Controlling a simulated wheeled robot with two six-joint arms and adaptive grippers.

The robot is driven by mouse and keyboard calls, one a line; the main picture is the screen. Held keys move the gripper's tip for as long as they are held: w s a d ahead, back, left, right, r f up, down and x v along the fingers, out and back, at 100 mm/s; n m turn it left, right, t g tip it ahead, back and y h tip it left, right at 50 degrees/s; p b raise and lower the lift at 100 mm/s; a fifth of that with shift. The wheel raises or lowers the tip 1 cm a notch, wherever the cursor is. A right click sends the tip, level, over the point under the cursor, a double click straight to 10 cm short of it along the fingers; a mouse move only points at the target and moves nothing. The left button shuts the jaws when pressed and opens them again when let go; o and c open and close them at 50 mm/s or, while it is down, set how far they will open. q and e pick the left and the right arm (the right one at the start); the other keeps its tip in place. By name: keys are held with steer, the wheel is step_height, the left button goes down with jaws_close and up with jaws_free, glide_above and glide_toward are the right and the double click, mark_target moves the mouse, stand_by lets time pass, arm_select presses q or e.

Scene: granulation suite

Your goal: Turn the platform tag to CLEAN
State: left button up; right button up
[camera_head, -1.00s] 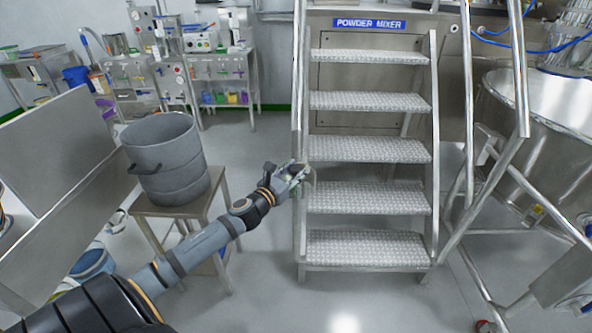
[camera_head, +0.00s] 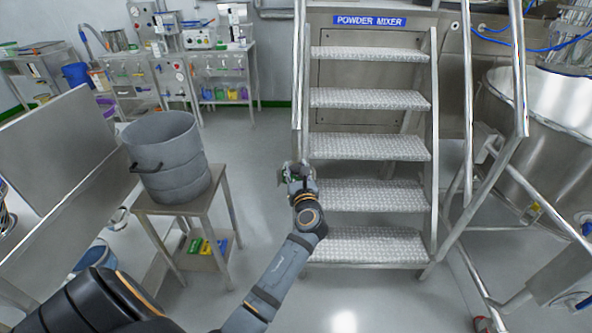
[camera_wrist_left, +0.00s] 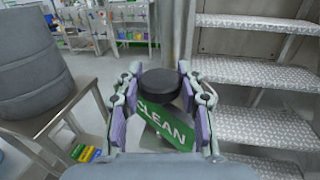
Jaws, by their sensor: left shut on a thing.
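The platform tag shows in the left wrist view as a green plate (camera_wrist_left: 168,125) with the white word CLEAN, tilted down to the right. A round black knob (camera_wrist_left: 158,84) sits above it, between my fingers. My left gripper (camera_head: 294,168) is at the left rail of the steps, beside the middle treads. In the head view the gripper mostly hides the tag. My right gripper is not in view.
Metal steps (camera_head: 368,147) with a POWDER MIXER sign (camera_head: 370,22) rise beside the gripper. A grey bucket (camera_head: 168,160) stands on a small steel table (camera_head: 213,200) at left. A steel vessel (camera_head: 540,105) and rails are at right. Floor between table and steps is clear.

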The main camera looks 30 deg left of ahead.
arm_select(q)
steer(key=n+g+y+b, duration=0.1)
steer(key=n+g+y, duration=0.2)
steer(key=g, duration=0.1)
steer(key=shift+w+y, duration=0.1)
steer(key=shift+y, duration=0.2)
steer(key=shift+n+g+y+b, duration=0.3)
steer(key=shift+n+g+y, duration=0.4)
steer(key=shift+n+g, duration=1)
steer(key=shift+g, duration=0.9)
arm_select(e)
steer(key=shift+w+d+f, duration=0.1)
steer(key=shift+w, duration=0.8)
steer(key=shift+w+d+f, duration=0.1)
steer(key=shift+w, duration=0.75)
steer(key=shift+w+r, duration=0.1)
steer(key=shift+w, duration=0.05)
